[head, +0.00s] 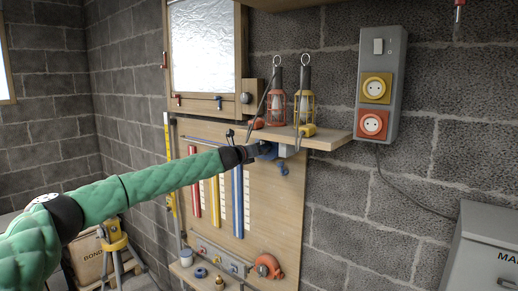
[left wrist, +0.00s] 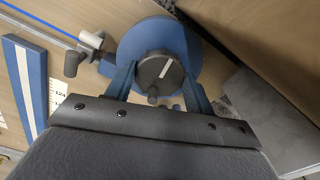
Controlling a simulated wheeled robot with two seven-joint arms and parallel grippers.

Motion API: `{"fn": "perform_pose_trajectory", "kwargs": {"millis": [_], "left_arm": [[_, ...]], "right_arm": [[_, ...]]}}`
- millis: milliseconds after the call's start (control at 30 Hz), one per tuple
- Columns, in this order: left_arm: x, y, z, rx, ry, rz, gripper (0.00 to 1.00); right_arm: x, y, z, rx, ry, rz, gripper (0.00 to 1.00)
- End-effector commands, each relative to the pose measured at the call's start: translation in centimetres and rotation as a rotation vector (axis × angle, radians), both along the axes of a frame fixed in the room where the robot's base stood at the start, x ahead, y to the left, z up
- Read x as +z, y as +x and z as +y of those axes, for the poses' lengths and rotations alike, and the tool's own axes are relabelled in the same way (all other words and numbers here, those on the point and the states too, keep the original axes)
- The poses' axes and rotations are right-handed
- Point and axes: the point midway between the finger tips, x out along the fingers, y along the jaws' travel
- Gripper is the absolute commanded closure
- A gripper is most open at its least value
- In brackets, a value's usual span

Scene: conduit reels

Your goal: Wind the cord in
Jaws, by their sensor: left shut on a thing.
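A blue reel (left wrist: 190,40) fills the top middle of the left wrist view. At its centre is a dark round knob (left wrist: 150,65) with a white line on it. My left gripper (left wrist: 158,78) has its two blue fingers on either side of the knob and is shut on it. In the head view my left gripper (head: 262,151) is just under the front of the wooden shelf, and the reel is mostly hidden there. A thin dark cord (head: 258,108) hangs beside the red lamp. Where it ends I cannot tell.
A red caged lamp (head: 276,108) and a yellow one (head: 305,104) stand on the shelf (head: 335,138). A grey socket box (head: 380,85) is on the wall to the right. A grey cabinet (head: 485,250) stands lower right. A grey fitting (left wrist: 85,48) sits close beside the reel.

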Motion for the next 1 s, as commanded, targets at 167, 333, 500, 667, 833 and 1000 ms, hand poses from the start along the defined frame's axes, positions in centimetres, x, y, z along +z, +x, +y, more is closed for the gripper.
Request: {"fn": "perform_pose_trajectory", "kwargs": {"millis": [167, 333, 500, 667, 833, 1000], "left_arm": [[-0.3, 0.0, 0.0, 0.0, 0.005, 0.0, 0.7], [-0.3, 0.0, 0.0, 0.0, 0.004, 0.001, 0.7], [-0.3, 0.0, 0.0, 0.0, 0.004, 0.0, 0.25], [-0.1, 0.0, 0.0, 0.0, 0.003, -0.001, 0.25], [-0.1, -0.1, 0.1, 0.0, 0.003, -0.001, 0.25], [-0.3, -1.2, 1.1, 0.002, 0.004, -0.002, 0.25]], "right_arm": [[0.0, 0.0, 0.0, 0.0, 0.0, 0.0, 0.65], [-0.1, -0.1, 0.0, 0.0, 0.0, 0.002, 0.65], [-0.1, -0.1, 0.0, 0.0, -0.001, 0.003, 0.65], [-0.1, -0.2, 0.0, 0.0, -0.001, 0.003, 0.65], [-0.2, -0.2, 0.0, 0.0, -0.001, 0.004, 0.65], [-0.5, 0.9, 0.3, 0.001, 0.0, 0.003, 0.65]]}}
